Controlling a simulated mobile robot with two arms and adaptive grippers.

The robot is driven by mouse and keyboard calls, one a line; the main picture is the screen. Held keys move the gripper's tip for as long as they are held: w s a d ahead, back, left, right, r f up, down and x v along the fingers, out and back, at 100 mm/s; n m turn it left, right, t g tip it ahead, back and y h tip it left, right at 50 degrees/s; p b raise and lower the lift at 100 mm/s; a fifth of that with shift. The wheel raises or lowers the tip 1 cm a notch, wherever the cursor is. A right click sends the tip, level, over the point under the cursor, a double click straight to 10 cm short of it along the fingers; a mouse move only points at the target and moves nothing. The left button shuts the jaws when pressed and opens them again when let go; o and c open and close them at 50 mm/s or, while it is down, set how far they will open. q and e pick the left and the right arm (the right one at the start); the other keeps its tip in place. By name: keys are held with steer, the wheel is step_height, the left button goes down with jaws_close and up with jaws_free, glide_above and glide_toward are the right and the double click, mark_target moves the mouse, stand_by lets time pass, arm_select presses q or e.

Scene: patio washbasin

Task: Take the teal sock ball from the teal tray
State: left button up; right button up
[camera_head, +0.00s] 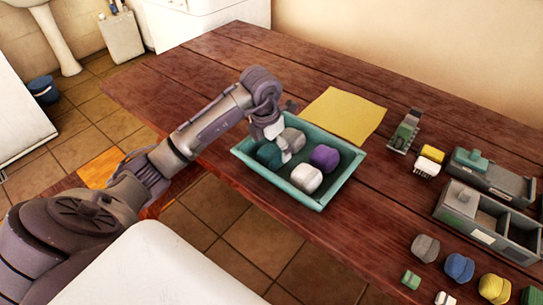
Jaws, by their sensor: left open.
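The teal tray (319,203) stands on the wooden table near its front edge. I cannot tell whether a finger touches the teal ball. My right gripper is out of view.
A yellow cloth (343,116) lies flat behind the tray. Grey boxes (487,222) stand at the right, with a small grey-green device (404,130) and a yellow-white block (430,158) nearby. Several coloured balls and blocks, including a blue ball (459,267), lie at the front right.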

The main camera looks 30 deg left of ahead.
mark_target(271, 151)
arm_select(q)
steer(key=f, duration=0.3)
steer(key=shift+w+a+f, duration=0.1)
steer(key=shift+w+f, duration=0.1)
steer(key=shift+f, duration=0.15)
steer(key=c, duration=1.1)
steer(key=shift+r, duration=0.1)
steer(key=shift+c, duration=0.2)
